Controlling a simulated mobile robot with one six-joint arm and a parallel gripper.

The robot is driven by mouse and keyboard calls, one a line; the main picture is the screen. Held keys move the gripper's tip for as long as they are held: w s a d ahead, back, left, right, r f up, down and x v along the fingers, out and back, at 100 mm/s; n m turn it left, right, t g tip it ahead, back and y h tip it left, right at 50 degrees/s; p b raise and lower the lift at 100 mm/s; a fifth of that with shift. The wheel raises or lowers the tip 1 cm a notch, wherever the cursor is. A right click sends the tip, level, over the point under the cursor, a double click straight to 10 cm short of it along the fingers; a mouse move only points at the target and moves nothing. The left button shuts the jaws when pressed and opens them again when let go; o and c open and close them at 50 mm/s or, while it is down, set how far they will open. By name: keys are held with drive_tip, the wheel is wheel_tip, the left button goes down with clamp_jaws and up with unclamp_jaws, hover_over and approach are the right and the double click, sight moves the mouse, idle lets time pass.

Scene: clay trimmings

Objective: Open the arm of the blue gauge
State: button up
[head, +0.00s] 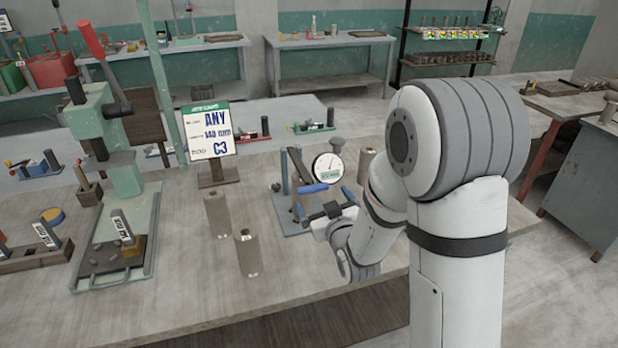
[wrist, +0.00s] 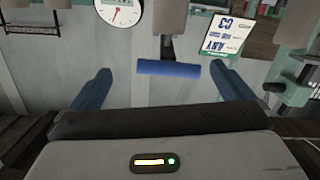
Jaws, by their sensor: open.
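The blue gauge stands on the bench, with a blue base (head: 289,224), blue posts and a white round dial (head: 328,168). Its arm ends in a blue cylindrical handle (head: 313,189), which lies roughly level in front of the dial. In the wrist view the handle (wrist: 168,69) shows between the fingertips, with a gap on both sides. My gripper (head: 323,201) is open and empty in front of the gauge. Its two blue fingers spread to either side in the wrist view (wrist: 162,76). The dial also shows there, at the top left (wrist: 120,10). The gauge's lower part is partly hidden by my gripper.
Brown cylinders (head: 248,253) stand on the bench left of the gauge, and another (head: 366,165) behind it. A sign (head: 208,132) stands behind left. A green press (head: 115,165) is farther left. The bench front (head: 200,310) is clear.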

sight(309, 181)
drive_tip(key=shift+a+r+t+y, duration=0.15)
drive_tip(key=shift+a+t+y, duration=0.25)
drive_tip(key=shift+a, duration=0.1)
drive_tip(key=shift+w+a, duration=0.1)
drive_tip(key=p+x, duration=0.2)
drive_tip(key=x, duration=0.5)
drive_tip(key=shift+w+r+p, duration=0.1)
drive_tip(key=shift+w+p, duration=0.15)
drive_tip(key=shift+p, duration=0.05)
drive_tip(key=shift+c, duration=0.3)
drive_tip(key=c, duration=1.1)
drive_tip(key=shift+a+r, duration=0.1)
